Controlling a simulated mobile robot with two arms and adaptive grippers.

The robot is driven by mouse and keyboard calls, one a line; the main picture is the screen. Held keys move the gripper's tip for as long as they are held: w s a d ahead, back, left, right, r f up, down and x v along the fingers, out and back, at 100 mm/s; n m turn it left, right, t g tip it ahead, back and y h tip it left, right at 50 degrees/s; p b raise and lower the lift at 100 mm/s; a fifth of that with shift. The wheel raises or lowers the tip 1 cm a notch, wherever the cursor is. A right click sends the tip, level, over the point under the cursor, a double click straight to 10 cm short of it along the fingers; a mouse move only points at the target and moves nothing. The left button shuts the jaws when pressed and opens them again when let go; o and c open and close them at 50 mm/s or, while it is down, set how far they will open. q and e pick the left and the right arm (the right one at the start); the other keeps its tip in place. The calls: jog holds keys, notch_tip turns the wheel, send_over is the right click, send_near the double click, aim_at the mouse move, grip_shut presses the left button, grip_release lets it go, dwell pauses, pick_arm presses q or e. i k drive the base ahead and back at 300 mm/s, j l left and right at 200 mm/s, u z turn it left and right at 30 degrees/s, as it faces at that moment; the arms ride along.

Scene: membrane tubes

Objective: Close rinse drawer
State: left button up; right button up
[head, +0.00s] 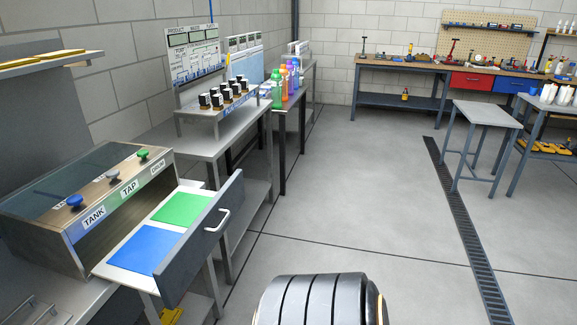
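The rinse drawer (196,186) is pulled out to the right from a steel-and-wood cabinet (40,243) at the left. Its dark front panel (196,253) stands clear of the cabinet, with a light bar handle (218,221) on its outer face. A green pad (182,208) and a blue pad (145,249) lie flat in the drawer. The cabinet top has a blue knob (75,201), a grey knob (129,186) and a green knob (143,155), above labels reading TANK and TAP. Neither of my grippers is in view.
Floor to the right of the drawer is clear. A small grey table (487,114) and a floor drain (461,233) lie farther right. A black ribbed part of mine shows at bottom centre.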

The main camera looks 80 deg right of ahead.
aim_at(163, 255)
jog(key=z, duration=1.9)
